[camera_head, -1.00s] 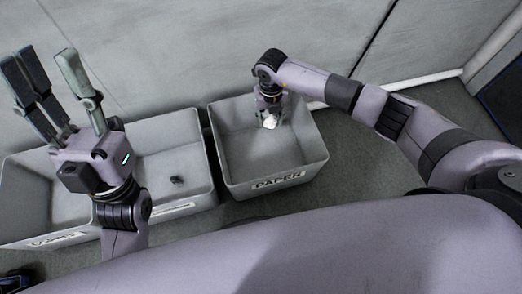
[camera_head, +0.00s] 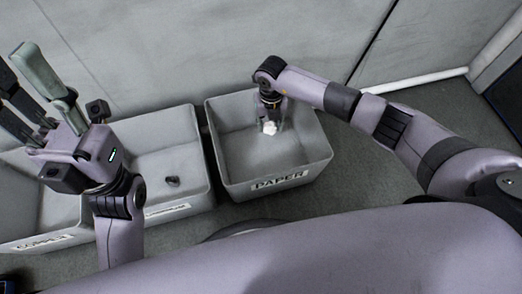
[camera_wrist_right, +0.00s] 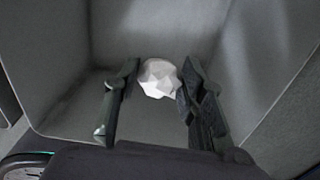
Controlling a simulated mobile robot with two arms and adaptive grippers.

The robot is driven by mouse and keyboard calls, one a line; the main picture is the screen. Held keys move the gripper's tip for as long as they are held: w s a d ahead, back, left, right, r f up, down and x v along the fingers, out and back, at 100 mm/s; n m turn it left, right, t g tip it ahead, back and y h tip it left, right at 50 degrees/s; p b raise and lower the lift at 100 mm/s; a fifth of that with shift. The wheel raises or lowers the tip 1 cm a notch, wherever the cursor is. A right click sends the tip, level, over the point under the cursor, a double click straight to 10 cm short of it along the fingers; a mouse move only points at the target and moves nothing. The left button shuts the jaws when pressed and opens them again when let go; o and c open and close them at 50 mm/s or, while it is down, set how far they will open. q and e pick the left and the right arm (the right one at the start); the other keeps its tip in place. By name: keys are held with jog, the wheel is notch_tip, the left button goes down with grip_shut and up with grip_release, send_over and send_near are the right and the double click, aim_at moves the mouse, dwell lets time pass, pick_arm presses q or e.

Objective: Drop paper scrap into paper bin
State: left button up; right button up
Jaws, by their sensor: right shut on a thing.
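The paper scrap is a crumpled white ball (camera_head: 270,128), and it also shows in the right wrist view (camera_wrist_right: 159,78). My right gripper (camera_head: 270,122) points down inside the paper bin and is shut on the scrap, with a finger on each side of it in the right wrist view (camera_wrist_right: 156,88). The paper bin (camera_head: 240,178) is a grey open box with a PAPER label on its front wall. Its floor looks bare below the scrap. My left gripper (camera_head: 22,80) is raised at the left with its fingers apart and nothing between them.
A second grey bin (camera_head: 188,158) stands left of the paper bin, with a small dark piece (camera_head: 172,181) on its floor. Another labelled bin (camera_head: 40,243) is at the far left, partly behind my left arm. A grey wall (camera_head: 180,50) rises close behind the bins.

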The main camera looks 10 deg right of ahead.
jog(key=o, duration=0.8)
jog(key=shift+c, duration=0.2)
notch_tip(320, 180, up, 12)
dwell(0.5)
